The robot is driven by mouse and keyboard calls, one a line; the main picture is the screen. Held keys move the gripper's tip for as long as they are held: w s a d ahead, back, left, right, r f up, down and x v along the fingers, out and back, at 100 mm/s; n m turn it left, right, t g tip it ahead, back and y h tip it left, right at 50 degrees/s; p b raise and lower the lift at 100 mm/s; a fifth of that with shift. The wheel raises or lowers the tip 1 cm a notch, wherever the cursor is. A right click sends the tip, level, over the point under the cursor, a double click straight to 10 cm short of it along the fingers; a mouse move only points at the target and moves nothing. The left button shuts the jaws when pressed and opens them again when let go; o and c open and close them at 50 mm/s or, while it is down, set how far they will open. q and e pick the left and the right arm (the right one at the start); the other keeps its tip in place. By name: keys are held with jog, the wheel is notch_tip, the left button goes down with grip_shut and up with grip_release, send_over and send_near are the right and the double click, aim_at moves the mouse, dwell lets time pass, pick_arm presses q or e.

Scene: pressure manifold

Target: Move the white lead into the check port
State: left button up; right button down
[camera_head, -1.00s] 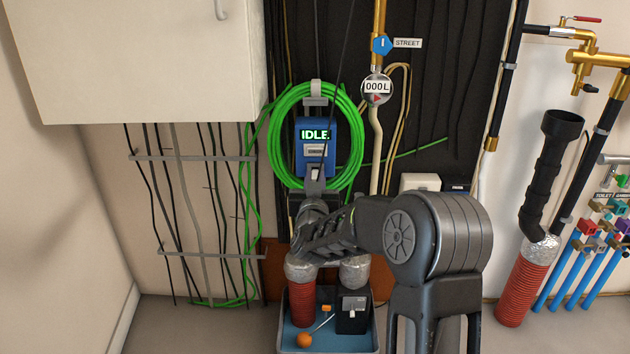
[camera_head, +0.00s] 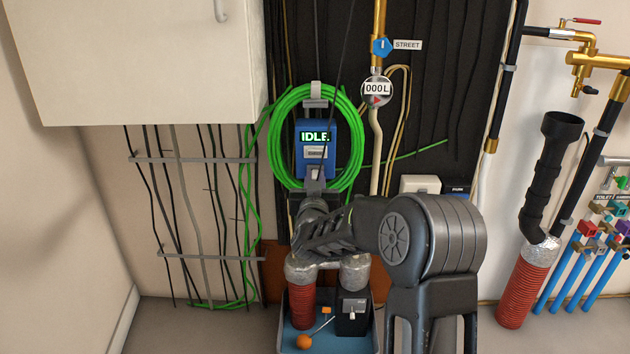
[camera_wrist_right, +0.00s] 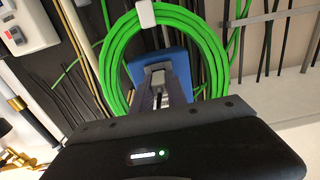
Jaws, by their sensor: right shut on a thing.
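My right gripper (camera_head: 315,174) is shut at the front of the blue box (camera_head: 328,140), whose screen reads IDLE. In the right wrist view the fingers (camera_wrist_right: 159,92) close on a small pale piece (camera_wrist_right: 158,72) in front of the same blue box (camera_wrist_right: 178,68). It seems to be the end of the white lead; most of it is hidden by the fingers. I cannot make out the rest of the lead or tell which opening is the check port. My left gripper is not in view.
A green hose coil (camera_head: 279,150) hangs around the blue box. Below my right arm a blue tray (camera_head: 283,330) holds a red sleeve (camera_head: 302,305), a black switch box (camera_head: 352,318) and an orange ball (camera_head: 303,342). A white cabinet (camera_head: 140,65) juts out at upper left.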

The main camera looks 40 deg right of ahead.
jog(key=c, duration=1.2)
grip_release()
jog(key=shift+c, duration=0.2)
jog(key=p+v, duration=0.1)
jog(key=v, duration=0.7)
jog(key=shift+w, duration=0.1)
